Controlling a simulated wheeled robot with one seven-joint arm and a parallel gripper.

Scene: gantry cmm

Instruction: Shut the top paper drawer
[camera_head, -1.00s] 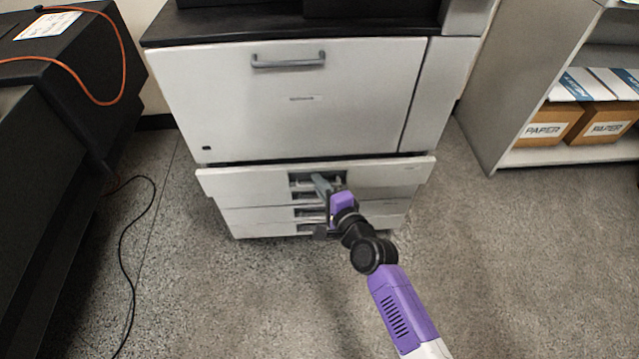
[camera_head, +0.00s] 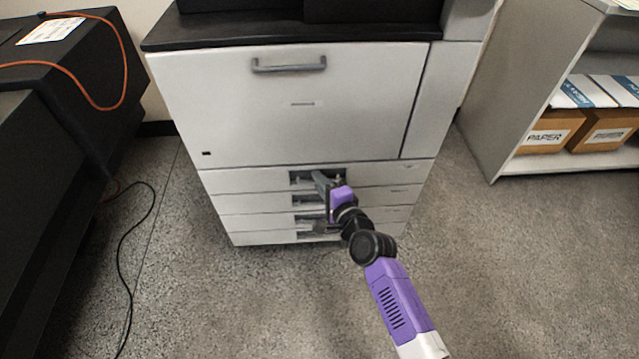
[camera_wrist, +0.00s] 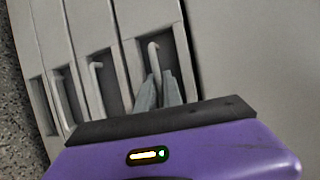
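The top paper drawer (camera_head: 240,180) is the uppermost of several stacked drawers low on the white machine. Its front now looks flush with the drawers below and sits close under the large upper panel. Its handle (camera_wrist: 154,50) is a pale bar in a dark recess in the wrist view. My gripper (camera_head: 319,180) is at this recess, and its two grey fingers (camera_wrist: 160,82) are close together at the bar. They look shut. The fingers cover the lower part of the bar, so I cannot tell whether they hold it or only touch it.
Lower drawers with similar handles (camera_wrist: 96,68) are beneath. The large upper panel (camera_head: 300,110) has its own grey handle. A dark unit (camera_head: 50,190) with an orange cable stands left, and a black cable (camera_head: 130,235) lies on the floor. Shelving with paper boxes (camera_head: 545,133) stands right.

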